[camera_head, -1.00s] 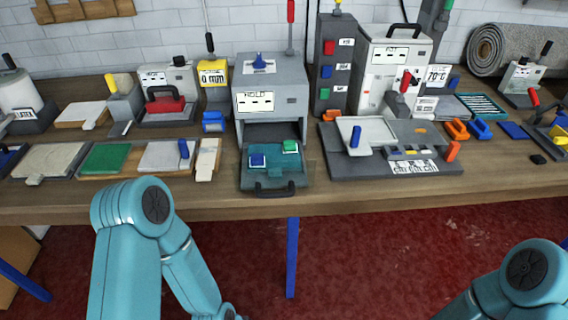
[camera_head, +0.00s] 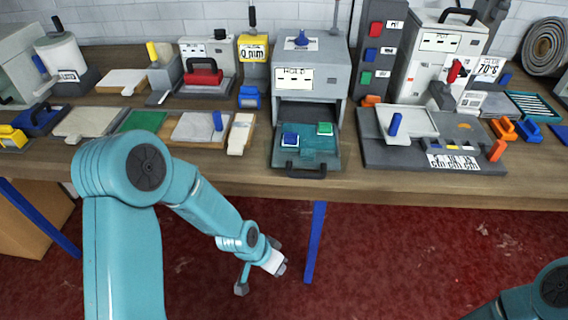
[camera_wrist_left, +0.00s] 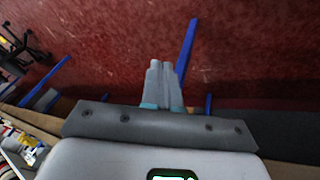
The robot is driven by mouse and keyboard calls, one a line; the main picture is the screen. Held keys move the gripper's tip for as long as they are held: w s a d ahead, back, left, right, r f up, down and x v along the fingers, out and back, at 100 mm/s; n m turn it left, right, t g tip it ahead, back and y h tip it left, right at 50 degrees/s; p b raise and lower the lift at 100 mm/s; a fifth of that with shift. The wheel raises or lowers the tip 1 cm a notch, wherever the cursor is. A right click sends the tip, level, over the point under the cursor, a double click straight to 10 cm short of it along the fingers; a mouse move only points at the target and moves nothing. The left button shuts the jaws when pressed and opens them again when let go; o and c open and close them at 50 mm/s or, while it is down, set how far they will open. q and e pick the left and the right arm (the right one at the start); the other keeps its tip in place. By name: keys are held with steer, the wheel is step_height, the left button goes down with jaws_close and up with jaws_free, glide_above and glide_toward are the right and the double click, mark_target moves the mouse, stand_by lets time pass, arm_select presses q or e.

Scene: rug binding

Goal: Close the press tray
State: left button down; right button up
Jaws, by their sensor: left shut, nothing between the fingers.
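The grey press (camera_head: 310,72), labelled HOLD, stands at the back middle of the bench. Its teal press tray (camera_head: 315,150) is pulled out of the dark opening toward me. A dark handle (camera_head: 303,173) is on its front edge. A blue block (camera_head: 289,140) and a green block (camera_head: 325,129) sit on the tray. My left gripper (camera_head: 281,267) is below and in front of the bench edge, well apart from the tray. Its fingers show together and empty in the left wrist view (camera_wrist_left: 160,67). My right gripper is out of the head view; only an arm link shows.
A grey board (camera_head: 435,156) with a blue-handled plate stands close right of the tray. A pale wooden piece (camera_head: 241,134) lies to the left. A blue table leg (camera_head: 315,240) is beside my left gripper. Red floor is open in front.

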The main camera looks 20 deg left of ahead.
arm_select(q)
steer(key=w+a+r+m+t+b, duration=0.2)
steer(key=w+a+r+m, duration=0.25)
steer(key=w+r, duration=0.65)
steer(key=s+a+r+m+t+b, duration=0.1)
steer(key=a+r+m, duration=0.15)
steer(key=r, duration=0.55)
steer(key=s+a+r+m+t+b, duration=0.1)
steer(key=s+r+m, duration=0.15)
steer(key=r, duration=0.65)
glide_toward(282, 162)
step_height(282, 162, down, 3)
steer(key=s+d, duration=0.2)
steer(key=d, duration=0.1)
steer(key=w, duration=0.1)
steer(key=w+p, duration=0.1)
steer(key=w+f, duration=0.1)
steer(key=shift+w+a+m+y, duration=0.15)
steer(key=shift+a+m+y, duration=0.2)
steer(key=shift+a+y, duration=0.05)
steer(key=shift+w+a+p, duration=0.15)
steer(key=shift+w+p, duration=0.15)
steer(key=shift+w, duration=0.25)
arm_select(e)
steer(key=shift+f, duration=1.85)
arm_select(q)
steer(key=shift+w, duration=0.1)
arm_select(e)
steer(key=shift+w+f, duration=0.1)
